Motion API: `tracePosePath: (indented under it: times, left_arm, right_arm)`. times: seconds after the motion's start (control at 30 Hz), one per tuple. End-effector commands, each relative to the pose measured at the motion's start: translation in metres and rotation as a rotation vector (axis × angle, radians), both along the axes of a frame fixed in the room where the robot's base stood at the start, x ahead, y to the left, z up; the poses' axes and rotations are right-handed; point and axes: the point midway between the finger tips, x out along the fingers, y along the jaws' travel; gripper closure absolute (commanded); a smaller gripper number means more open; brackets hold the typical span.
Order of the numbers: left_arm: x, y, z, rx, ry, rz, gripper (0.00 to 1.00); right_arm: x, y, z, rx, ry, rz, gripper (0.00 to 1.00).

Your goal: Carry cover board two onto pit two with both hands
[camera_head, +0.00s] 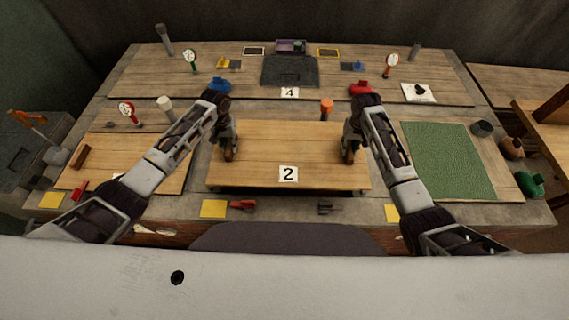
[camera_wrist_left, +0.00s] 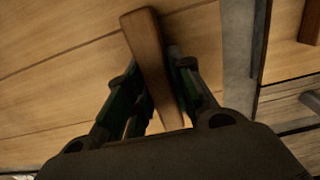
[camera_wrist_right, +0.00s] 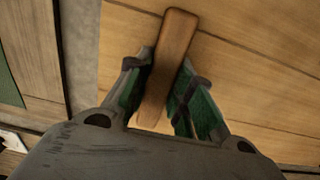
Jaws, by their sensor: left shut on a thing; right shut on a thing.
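Cover board two (camera_head: 290,152), a wide wooden board with a white "2" label (camera_head: 288,174), lies level in the middle of the table in the head view. My left gripper (camera_head: 229,155) is shut on its left wooden handle; that handle (camera_wrist_left: 147,50) stands between the fingers in the left wrist view. My right gripper (camera_head: 349,155) is shut on the right handle, and that handle (camera_wrist_right: 170,60) shows between the fingers in the right wrist view. Pit two is not visible; I cannot tell whether the board rests or hangs just above the surface.
Another wooden board (camera_head: 125,160) with a handle lies to the left. A green mat (camera_head: 447,160) lies to the right. A dark grey panel (camera_head: 289,71) and a "4" label (camera_head: 289,92) are behind. An orange-topped post (camera_head: 326,108) stands at the board's back edge. Small clamps and yellow squares line the front.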

Motion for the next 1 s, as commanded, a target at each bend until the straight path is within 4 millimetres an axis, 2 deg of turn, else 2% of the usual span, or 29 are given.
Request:
tracePosePath:
  times: [0.67,1.0]
  left_arm:
    - [0.0013,-0.0022,0.0021,-0.004,-0.004,-0.002,1.00]
    - [0.0013,-0.0022,-0.0053,-0.004,-0.004,-0.002,1.00]
  right_arm:
    - [0.0012,0.0017,0.0020,0.003,-0.004,0.002,1.00]
    - [0.0012,0.0018,-0.0055,0.003,-0.004,0.002,1.00]
